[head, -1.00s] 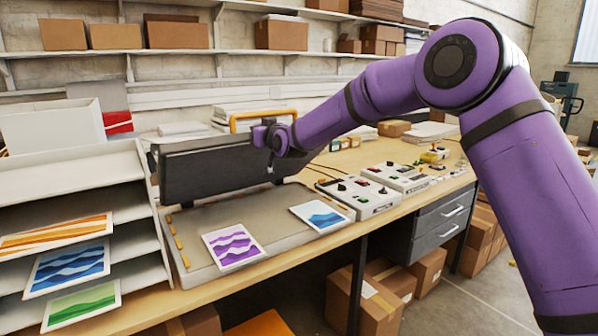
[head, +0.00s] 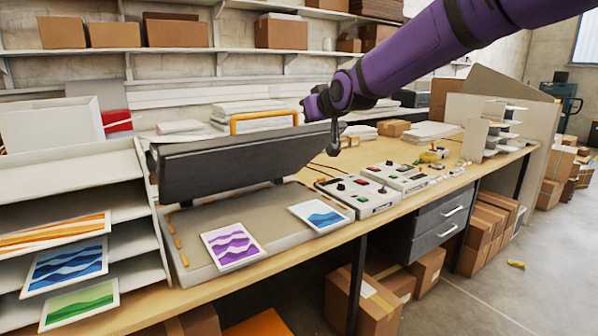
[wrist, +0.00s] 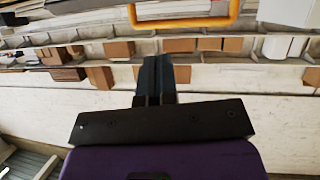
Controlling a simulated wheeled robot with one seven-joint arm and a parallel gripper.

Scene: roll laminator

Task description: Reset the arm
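My purple arm reaches in from the upper right in the head view. The laminator bed (head: 205,215) is grey. A print with purple waves (head: 232,246) and a print with blue waves (head: 320,215) lie on its front edge. The lid's orange handle (head: 262,117) stands apart from my gripper.
A white tray rack (head: 75,180) with orange, blue and green prints stands at the left. Control boxes (head: 360,195) sit right of the laminator on the wooden table (head: 440,185). Shelves with cardboard boxes (head: 282,33) line the back wall. Boxes (head: 380,295) stand under the table.

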